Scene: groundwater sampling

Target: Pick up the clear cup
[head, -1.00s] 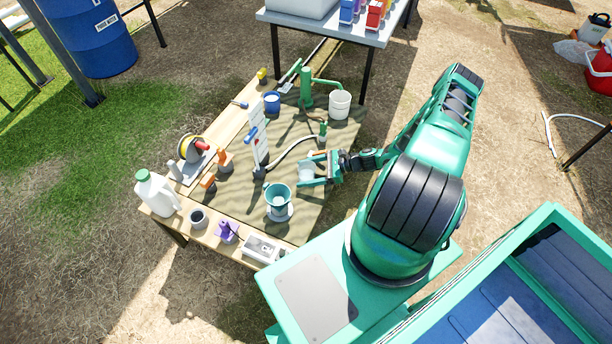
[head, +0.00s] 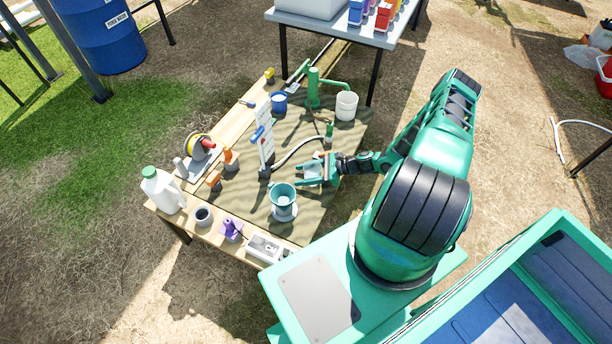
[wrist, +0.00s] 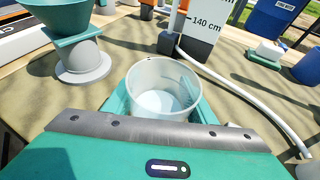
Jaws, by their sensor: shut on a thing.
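The clear cup (wrist: 164,88) stands upright between the fingers of my gripper (wrist: 160,108) in the wrist view, its open rim facing up. The teal fingers touch it on both sides. In the head view my gripper (head: 314,171) is over the tabletop near its right edge, and the cup shows only as a small pale shape between the fingers. Whether the cup's base touches the table cannot be told.
A pale hose (wrist: 235,80) curves close behind and right of the cup. A white bucket (head: 346,105) and green pump (head: 313,90) stand further back.

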